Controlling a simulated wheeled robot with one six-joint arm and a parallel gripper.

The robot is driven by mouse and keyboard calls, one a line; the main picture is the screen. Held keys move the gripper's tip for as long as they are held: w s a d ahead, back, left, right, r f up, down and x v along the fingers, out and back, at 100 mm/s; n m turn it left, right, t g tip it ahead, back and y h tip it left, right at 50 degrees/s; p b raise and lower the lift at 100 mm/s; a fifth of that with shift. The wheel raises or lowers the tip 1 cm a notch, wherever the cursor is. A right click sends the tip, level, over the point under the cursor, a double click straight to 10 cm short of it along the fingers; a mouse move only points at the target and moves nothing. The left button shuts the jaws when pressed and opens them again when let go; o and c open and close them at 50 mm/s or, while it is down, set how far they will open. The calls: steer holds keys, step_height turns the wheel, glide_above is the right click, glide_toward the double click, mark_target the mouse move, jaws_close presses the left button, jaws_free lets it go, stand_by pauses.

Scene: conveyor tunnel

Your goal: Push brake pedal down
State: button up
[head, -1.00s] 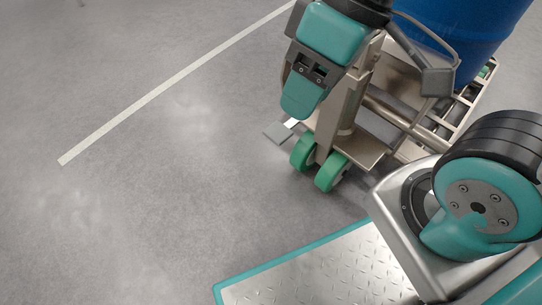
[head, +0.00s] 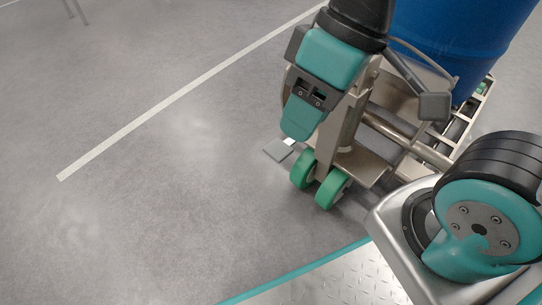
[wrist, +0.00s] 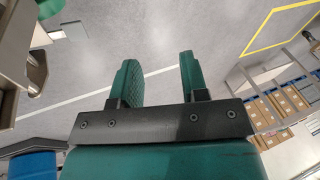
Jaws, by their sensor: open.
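The brake pedal (head: 279,150) is a small flat grey plate low over the floor, left of the green wheels of a metal trolley. It also shows at the upper left of the wrist view (wrist: 76,30). My gripper (head: 300,118) points down in front of the trolley's upright, with its teal fingers just above and right of the pedal in the picture. In the wrist view its two fingers (wrist: 158,75) stand apart with nothing between them. The pedal lies to the left of both fingers there, and I see no contact.
The trolley (head: 425,150) has green wheels (head: 318,180) and a metal frame. Floor on the left is clear, with a white line (head: 190,94). Shelves with boxes (wrist: 270,105) show at the right of the wrist view.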

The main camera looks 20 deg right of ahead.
steer(key=shift+w, duration=0.1)
steer(key=c, duration=0.4)
steer(key=shift+m+h, duration=0.6)
steer(key=shift+m, duration=0.1)
steer(key=w+f, duration=0.1)
steer(key=w, duration=0.2)
steer(key=w+f+p, duration=0.1)
steer(key=w, duration=0.3)
steer(key=w+d+f, duration=0.1)
steer(key=w+f, duration=0.1)
steer(key=w, duration=0.1)
steer(key=shift+w+f, duration=0.1)
steer(key=shift+w, duration=0.1)
jaws_close()
steer(key=m+h+p, duration=0.1)
steer(key=h+p, duration=0.1)
steer(key=h, duration=0.1)
glide_above(274, 152)
step_height(274, 152, down, 17)
step_height(274, 152, down, 13)
steer(key=b, duration=0.9)
steer(key=shift+w+f+b, duration=0.1)
steer(key=shift+f+b, duration=0.1)
steer(key=shift+b, duration=0.1)
